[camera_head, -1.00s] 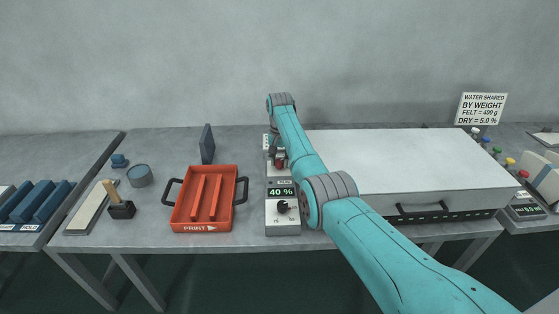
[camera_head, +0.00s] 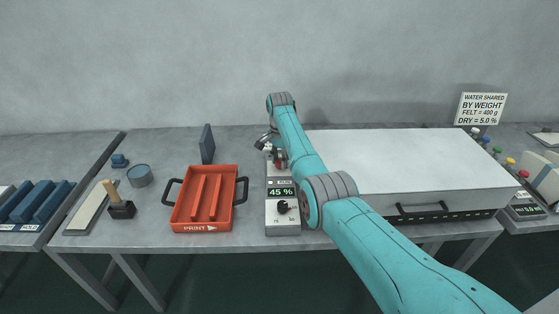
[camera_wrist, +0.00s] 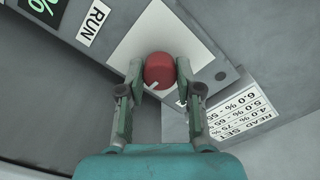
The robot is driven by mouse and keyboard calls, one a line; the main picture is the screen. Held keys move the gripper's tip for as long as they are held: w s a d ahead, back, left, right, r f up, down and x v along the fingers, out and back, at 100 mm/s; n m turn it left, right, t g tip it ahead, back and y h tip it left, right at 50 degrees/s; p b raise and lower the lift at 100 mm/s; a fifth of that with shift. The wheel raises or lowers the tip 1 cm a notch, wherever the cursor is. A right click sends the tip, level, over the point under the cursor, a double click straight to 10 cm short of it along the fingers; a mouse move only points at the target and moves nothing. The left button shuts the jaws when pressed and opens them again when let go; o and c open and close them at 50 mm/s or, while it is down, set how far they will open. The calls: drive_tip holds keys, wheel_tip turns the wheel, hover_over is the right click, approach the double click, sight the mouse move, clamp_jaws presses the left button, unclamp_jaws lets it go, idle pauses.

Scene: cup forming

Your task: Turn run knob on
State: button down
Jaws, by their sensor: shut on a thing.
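The red run knob (camera_wrist: 160,70) sits on a pale plate of the control box, beside a label reading RUN (camera_wrist: 94,23) in the wrist view. My gripper (camera_wrist: 160,82) is shut on the knob, one finger on each side. A white pointer mark shows on the knob's lower left edge. In the head view the knob (camera_head: 280,164) shows small below my wrist, and my gripper partly hides that end of the box. The control box (camera_head: 283,228) carries a display (camera_head: 281,192) reading 45 % and a black knob (camera_head: 283,207) nearer the front.
A white machine with a drawer handle (camera_head: 422,207) stands right of the box. A red tray (camera_head: 205,226) with black handles lies to the left. A dark upright block (camera_head: 207,144) stands behind the tray. A card with read and set values (camera_wrist: 240,113) lies by the box.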

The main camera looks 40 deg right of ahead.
idle(0.3)
drive_tip(key=c, duration=0.8)
unclamp_jaws()
drive_tip(key=shift+o, duration=0.2)
drive_tip(key=shift+r, duration=0.1)
wheel_tip(320, 180, up, 12)
